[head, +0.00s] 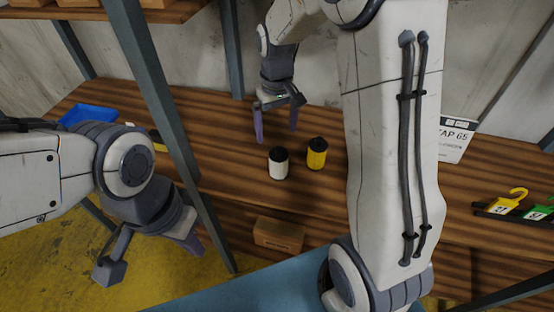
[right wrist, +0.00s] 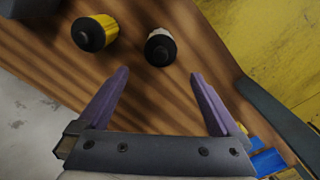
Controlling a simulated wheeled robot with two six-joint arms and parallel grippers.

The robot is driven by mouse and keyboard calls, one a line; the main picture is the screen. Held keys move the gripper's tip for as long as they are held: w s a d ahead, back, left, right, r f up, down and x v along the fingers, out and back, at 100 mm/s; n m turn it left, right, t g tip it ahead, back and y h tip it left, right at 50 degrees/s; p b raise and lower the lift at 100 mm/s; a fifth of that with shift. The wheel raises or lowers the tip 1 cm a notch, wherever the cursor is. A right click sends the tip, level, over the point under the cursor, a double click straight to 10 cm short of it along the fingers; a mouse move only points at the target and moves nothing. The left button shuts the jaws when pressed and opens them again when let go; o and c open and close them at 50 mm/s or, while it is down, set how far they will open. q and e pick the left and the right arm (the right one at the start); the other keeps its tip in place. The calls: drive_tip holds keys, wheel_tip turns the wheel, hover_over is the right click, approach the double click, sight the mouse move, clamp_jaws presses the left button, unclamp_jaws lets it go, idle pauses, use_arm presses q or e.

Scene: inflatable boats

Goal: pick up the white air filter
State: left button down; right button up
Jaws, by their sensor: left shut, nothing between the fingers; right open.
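The white air filter (head: 278,168), a small white cylinder with a black top, stands upright on the wooden shelf. In the right wrist view the white filter (right wrist: 167,37) lies just beyond the fingertips, roughly centred between them. My right gripper (head: 276,138) is open and empty, behind the filter with its fingers pointing down; it also shows in the right wrist view (right wrist: 159,73). My left gripper (head: 193,250) is at the lower left, away from the filter, shut and empty.
A yellow filter (head: 317,158) with a black top stands close to the right of the white one. A blue tray (head: 88,115) is at the left. A cardboard box (head: 279,234) sits lower down. A grey shelf post (head: 165,110) rises between my left gripper and the filters.

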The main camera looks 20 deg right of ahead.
sight(279, 154)
drive_tip(key=f, duration=0.5)
drive_tip(key=shift+d+f+p, duration=0.15)
drive_tip(key=shift+d+p, duration=0.1)
drive_tip(key=shift+p, duration=0.05)
drive_tip(key=f, duration=0.1)
drive_tip(key=s+f+p, duration=0.1)
drive_tip(key=f, duration=0.2)
drive_tip(key=shift+s+a+f, duration=0.1)
drive_tip(key=shift+s+a, duration=0.05)
drive_tip(key=shift+s, duration=0.15)
drive_tip(key=shift+f, duration=0.5)
drive_tip(key=c, duration=1.5)
drive_tip(key=shift+r, duration=0.1)
